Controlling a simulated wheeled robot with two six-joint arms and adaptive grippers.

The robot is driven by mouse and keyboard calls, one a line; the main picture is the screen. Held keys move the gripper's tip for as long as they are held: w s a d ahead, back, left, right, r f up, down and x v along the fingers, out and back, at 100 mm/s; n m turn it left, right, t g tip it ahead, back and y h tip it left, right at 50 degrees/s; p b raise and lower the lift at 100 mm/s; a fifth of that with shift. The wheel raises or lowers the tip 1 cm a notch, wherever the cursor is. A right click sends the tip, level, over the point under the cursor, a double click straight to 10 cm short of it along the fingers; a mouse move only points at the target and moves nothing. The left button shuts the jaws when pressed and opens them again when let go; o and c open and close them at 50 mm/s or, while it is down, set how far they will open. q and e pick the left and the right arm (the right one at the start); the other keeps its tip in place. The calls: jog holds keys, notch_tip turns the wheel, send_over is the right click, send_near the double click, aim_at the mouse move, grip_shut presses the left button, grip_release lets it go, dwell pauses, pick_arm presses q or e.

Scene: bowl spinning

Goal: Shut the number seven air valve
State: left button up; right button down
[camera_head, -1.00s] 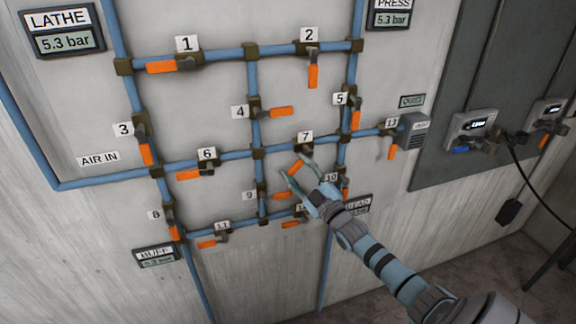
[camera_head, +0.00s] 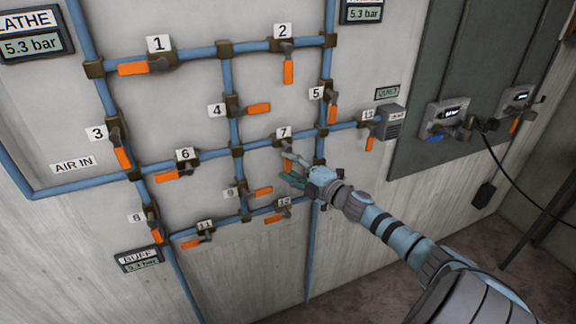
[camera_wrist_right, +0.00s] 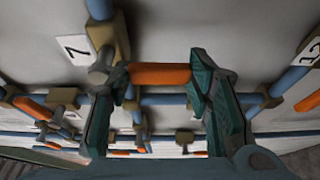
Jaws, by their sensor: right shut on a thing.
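Valve seven, under its white "7" label (camera_head: 284,132), sits on the horizontal blue pipe in the middle of the wall. Its orange handle (camera_head: 288,166) hangs down, across the pipe. My right gripper (camera_head: 287,165) is at this handle, with one finger near its upper end and one near its lower end. In the right wrist view, the orange handle (camera_wrist_right: 160,73) lies between the two green fingers of the right gripper (camera_wrist_right: 161,80), with the "7" label (camera_wrist_right: 75,47) to the left. My left gripper is not in view.
Several other numbered valves surround it: valve five's handle (camera_head: 331,107) is above right, valve nine's handle (camera_head: 263,191) below left, valve twelve's handle (camera_head: 273,219) below. A grey box (camera_head: 391,123) stands at the pipe's right end. A black cable (camera_head: 505,168) hangs further right.

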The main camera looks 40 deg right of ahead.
jog(key=shift+d, duration=0.1)
dwell(0.4)
jog(key=c, duration=0.8)
grip_release()
